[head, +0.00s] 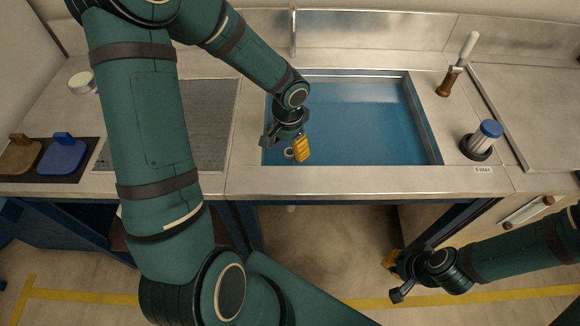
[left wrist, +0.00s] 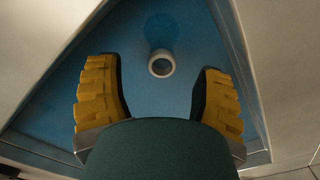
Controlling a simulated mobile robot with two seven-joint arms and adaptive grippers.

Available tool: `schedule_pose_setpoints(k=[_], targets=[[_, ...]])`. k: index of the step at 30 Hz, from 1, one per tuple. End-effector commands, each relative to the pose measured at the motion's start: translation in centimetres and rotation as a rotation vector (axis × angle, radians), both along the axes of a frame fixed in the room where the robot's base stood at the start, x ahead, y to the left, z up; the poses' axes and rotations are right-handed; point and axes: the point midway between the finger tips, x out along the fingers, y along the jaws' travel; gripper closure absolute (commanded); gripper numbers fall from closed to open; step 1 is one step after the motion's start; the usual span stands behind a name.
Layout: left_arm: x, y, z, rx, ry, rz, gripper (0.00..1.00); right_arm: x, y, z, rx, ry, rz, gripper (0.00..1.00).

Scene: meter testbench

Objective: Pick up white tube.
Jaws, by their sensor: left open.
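The white tube (left wrist: 161,64) shows in the left wrist view as a pale ring with a dark hollow centre, seen end-on in the blue basin. It lies between the two yellow finger pads and beyond them, touching neither. My right gripper (head: 394,277) is open and empty, low in front of the bench at right.
The blue basin (head: 425,120) has a raised metal rim around the tube. At far left are brown and blue blocks (head: 65,155) and a white cup (head: 82,83).

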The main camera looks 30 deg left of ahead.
Motion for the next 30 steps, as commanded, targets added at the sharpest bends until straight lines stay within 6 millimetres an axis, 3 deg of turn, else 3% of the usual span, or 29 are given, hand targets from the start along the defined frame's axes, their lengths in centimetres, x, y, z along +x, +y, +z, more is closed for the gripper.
schedule_pose_setpoints(k=[8,18,27,28,30], targets=[[0.1,0.0,-2.2,-0.001,0.001,0.0,0.32,0.1,0.0,-0.7,0.0,-0.003,-0.001,1.0],[0.8,0.2,-6.6,-0.001,0.001,0.0,0.32,0.4,-0.1,-2.2,-0.001,-0.01,-0.003,1.0],[0.8,0.2,-6.8,0.0,-0.001,0.0,0.32,0.5,-0.1,-2.2,-0.001,-0.011,-0.003,1.0],[0.8,0.2,-6.8,0.0,-0.001,0.0,0.34,0.5,-0.1,-2.2,-0.001,-0.011,-0.003,1.0],[0.8,0.2,-6.8,0.0,-0.001,0.0,0.59,0.4,-0.1,-2.2,-0.001,-0.011,-0.003,1.0]])
